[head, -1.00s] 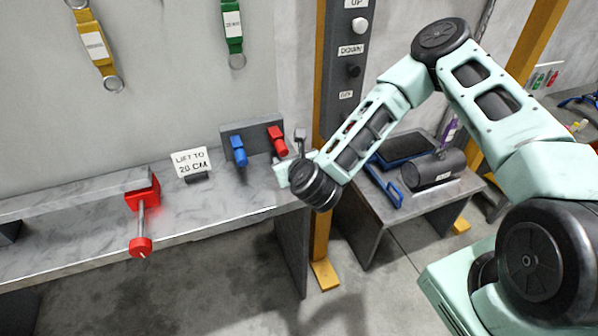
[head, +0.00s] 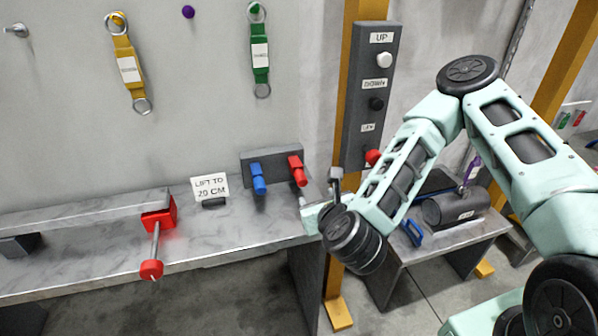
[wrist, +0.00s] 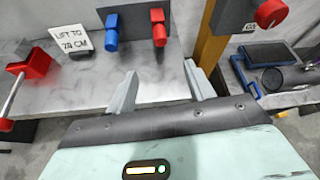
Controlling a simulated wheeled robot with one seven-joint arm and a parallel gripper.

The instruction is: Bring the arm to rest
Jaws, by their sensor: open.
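My arm (head: 405,165) reaches in from the right in the head view, bent at a high elbow, with its wrist low near the right end of the grey bench. My gripper (wrist: 160,90) is open and empty in the wrist view, its two fingers apart over the bench's right edge. In the head view my wrist hides most of it. Nothing is between the fingers.
The bench (head: 110,240) carries a red clamp (head: 158,218), a "LIFT TO 20 CM" sign (head: 210,187) and blue (head: 258,180) and red (head: 297,170) handles. A button panel (head: 372,95) on a yellow post stands behind my arm. A low table (head: 440,238) holds a black barrel (head: 455,208).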

